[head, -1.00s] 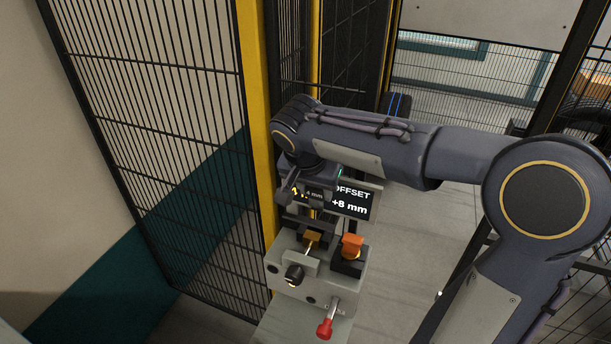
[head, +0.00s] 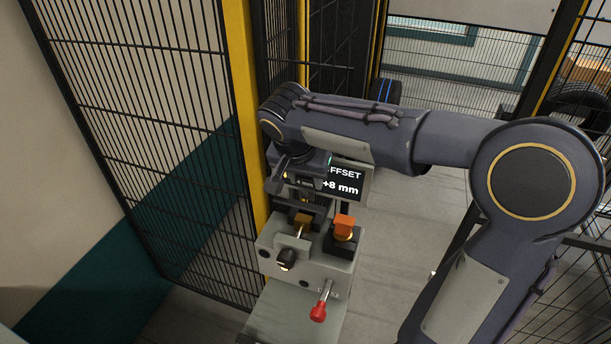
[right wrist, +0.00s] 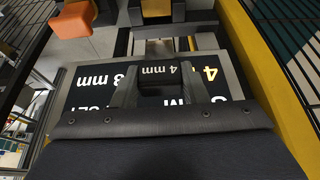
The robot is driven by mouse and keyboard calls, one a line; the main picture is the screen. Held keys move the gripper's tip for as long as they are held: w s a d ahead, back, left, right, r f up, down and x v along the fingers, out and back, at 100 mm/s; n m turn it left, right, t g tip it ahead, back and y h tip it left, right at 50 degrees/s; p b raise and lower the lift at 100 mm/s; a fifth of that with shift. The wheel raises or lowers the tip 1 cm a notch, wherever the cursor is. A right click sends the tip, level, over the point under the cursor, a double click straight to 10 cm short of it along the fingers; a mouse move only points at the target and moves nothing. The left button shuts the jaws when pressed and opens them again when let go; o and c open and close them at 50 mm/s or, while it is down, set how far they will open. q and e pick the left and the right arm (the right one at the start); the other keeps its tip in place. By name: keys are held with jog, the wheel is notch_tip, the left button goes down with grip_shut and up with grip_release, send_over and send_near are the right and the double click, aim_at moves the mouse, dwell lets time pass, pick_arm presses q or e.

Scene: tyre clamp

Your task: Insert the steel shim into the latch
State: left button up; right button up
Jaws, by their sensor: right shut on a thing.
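My right gripper (head: 303,188) is shut on the steel shim, a small dark block marked "4 mm" (head: 304,183). In the right wrist view the shim (right wrist: 160,80) sits between the two fingers of the gripper (right wrist: 158,88). The gripper hangs above and behind a grey clamp block (head: 305,262), in front of a screen. A brass-coloured piece (head: 303,221) sits in a dark fitting on top of the block, just below the gripper. I cannot tell which part is the latch opening. The shim looks apart from the block. My left gripper is not in view.
The screen (head: 345,187) reads "+8 mm" and is partly covered by my gripper. The block carries an orange switch (head: 344,224), a black knob (head: 287,258) and a red-tipped lever (head: 318,311). A yellow post (head: 240,110) and mesh fence (head: 150,120) stand close on the left.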

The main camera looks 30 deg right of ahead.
aim_at(308, 210)
jog(key=shift+f+b, duration=3.15)
jog(key=shift+f, duration=0.5)
jog(key=o, duration=1.1)
